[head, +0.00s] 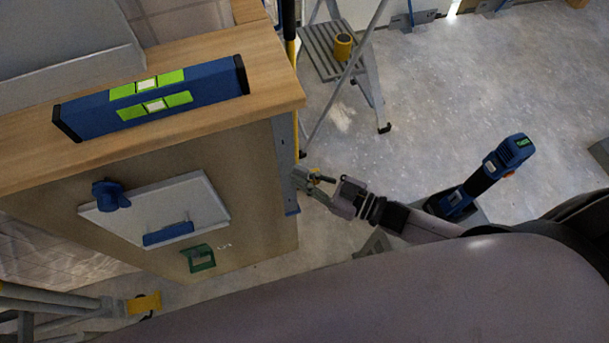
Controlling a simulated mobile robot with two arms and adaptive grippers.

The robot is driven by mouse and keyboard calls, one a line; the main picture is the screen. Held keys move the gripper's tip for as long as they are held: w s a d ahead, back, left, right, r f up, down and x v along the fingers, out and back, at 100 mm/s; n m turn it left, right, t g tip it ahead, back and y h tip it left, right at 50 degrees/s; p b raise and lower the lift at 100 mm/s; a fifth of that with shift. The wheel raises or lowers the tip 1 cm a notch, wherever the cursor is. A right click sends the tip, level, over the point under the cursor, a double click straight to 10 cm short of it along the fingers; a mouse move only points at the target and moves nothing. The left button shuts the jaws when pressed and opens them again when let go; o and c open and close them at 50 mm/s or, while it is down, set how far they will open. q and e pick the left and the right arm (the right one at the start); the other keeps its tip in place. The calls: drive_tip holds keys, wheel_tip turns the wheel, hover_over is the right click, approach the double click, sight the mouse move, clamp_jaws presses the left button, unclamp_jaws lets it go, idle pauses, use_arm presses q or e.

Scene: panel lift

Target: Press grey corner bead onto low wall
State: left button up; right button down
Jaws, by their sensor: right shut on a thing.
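The grey corner bead (285,150) is a narrow upright strip along the right-hand corner of the low wall (258,215), under the wooden top. It looks close to the wall edge; whether it touches along its full length I cannot tell. My right gripper (301,179) reaches in from the right and is shut on the bead at about its middle. The fingers hide a small part of the bead. My left gripper is not in view.
A blue level (205,88) lies on the wooden top (270,62). A white panel (207,205) with blue fittings and a green bracket (200,257) are on the wall face. A stepladder (330,50) stands behind; a blue tool (490,170) is at right.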

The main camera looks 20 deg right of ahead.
drive_tip(key=c, duration=2)
unclamp_jaws()
drive_tip(key=shift+w+a+r, duration=0.1)
drive_tip(key=shift+w+r, duration=0.05)
drive_tip(key=shift+r, duration=0.25)
drive_tip(key=o, duration=0.4)
drive_tip(key=shift+f, duration=0.2)
drive_tip(key=v, duration=1.2)
